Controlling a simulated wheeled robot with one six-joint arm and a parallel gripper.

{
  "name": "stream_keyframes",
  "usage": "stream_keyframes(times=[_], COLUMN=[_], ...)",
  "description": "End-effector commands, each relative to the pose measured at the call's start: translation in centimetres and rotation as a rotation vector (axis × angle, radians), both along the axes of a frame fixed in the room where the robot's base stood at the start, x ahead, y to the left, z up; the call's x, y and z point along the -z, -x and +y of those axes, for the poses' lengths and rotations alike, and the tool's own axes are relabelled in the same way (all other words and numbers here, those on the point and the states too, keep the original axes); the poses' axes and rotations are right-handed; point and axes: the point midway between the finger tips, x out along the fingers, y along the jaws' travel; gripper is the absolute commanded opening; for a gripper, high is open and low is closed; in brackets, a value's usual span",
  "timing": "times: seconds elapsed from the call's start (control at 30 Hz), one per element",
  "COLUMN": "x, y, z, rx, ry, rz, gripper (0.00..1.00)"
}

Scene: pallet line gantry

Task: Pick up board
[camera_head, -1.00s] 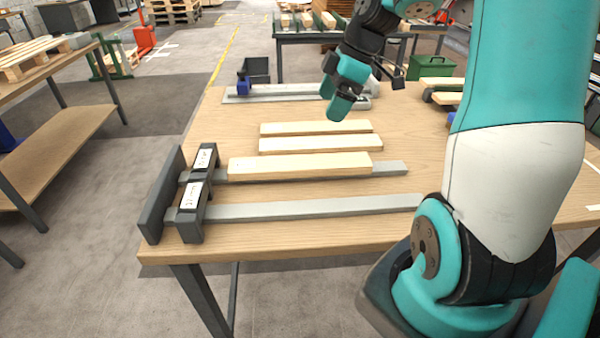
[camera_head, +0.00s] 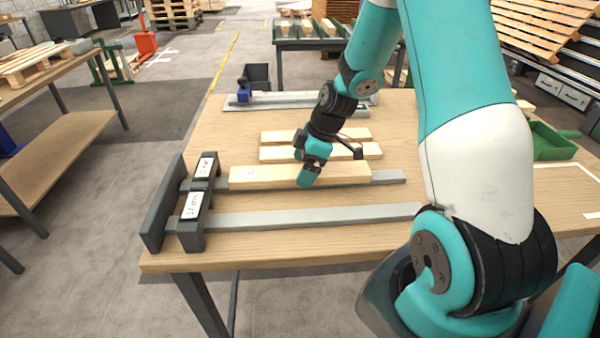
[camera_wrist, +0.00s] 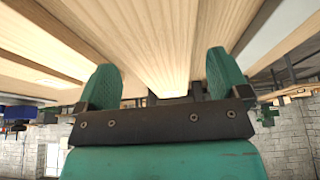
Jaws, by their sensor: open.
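Several pale wooden boards lie on the wooden table. The nearest board (camera_head: 345,171) rests along the rear grey rail, its left end near the dark stop block. Two more boards lie behind it, a middle board (camera_head: 362,152) and a far board (camera_head: 350,133). My gripper (camera_head: 307,178) is low over the nearest board. In the wrist view, my gripper (camera_wrist: 162,80) is open, with one teal finger on each side of a board (camera_wrist: 150,40). I cannot tell whether the fingers touch it.
A dark stop block (camera_head: 192,218) with white labels stands at the table's left edge. A bare grey rail (camera_head: 310,215) runs along the front. A grey rail clamp with a blue part (camera_head: 244,92) lies at the back. A green bin (camera_head: 550,142) is at right.

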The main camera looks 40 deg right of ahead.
Motion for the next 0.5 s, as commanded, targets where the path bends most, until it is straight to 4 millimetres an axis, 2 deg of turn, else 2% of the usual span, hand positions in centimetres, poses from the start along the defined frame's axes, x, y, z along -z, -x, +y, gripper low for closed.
stream_keyframes(times=[0.1,0.33,0.37,0.5], x=[1.02,1.21,1.21,1.20], y=[-0.23,-0.29,-0.29,-0.28], z=[0.41,0.42,0.41,0.41], rx=[-0.001,0.000,-0.001,-0.001], ry=[0.000,0.001,0.001,0.001], rz=[0.000,-0.002,-0.001,-0.001], gripper=[0.94,0.94,0.91,0.59])
